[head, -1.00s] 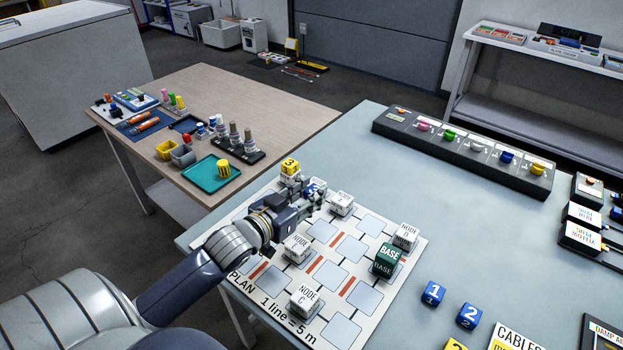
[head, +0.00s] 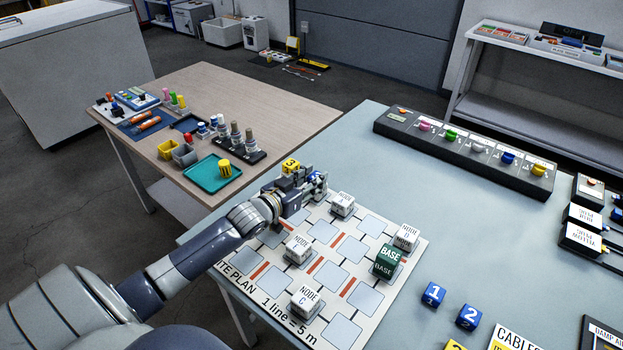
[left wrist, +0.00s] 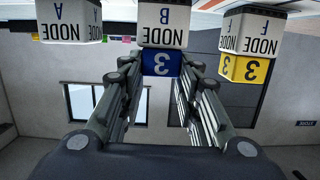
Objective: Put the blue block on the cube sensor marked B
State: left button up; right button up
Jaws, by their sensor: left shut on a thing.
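The blue block marked 3 (head: 318,178) is between the fingers of my left gripper (head: 308,182), at the far edge of the site plan board. The left wrist view is upside down and shows the blue block (left wrist: 161,63) between my shut fingertips (left wrist: 160,76). The white cube sensor marked B (left wrist: 163,26) is directly below the block there. Their edges meet in the picture, but I cannot tell whether they touch fully. In the head view, my gripper mostly hides cube B. My right gripper is out of view.
A yellow block marked 3 (left wrist: 244,70) sits on cube F (left wrist: 250,33), close beside. Cube A (left wrist: 70,22) stands on the other side. Cube C (head: 306,301) and a green base cube (head: 388,260) stand on the board. Blue blocks 1 (head: 433,294) and 2 (head: 469,316) lie to the right.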

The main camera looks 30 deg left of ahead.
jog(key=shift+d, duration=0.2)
pick_arm(q)
jog(key=o, duration=0.9)
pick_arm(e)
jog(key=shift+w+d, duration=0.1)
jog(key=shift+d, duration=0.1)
pick_arm(q)
jog(key=shift+s+r, duration=0.1)
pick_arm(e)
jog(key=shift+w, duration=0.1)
pick_arm(q)
jog(key=d+v, duration=0.1)
jog(key=v, duration=1)
jog(key=shift+s+a, duration=0.4)
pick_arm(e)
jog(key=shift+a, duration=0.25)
pick_arm(q)
jog(key=shift+r, duration=0.15)
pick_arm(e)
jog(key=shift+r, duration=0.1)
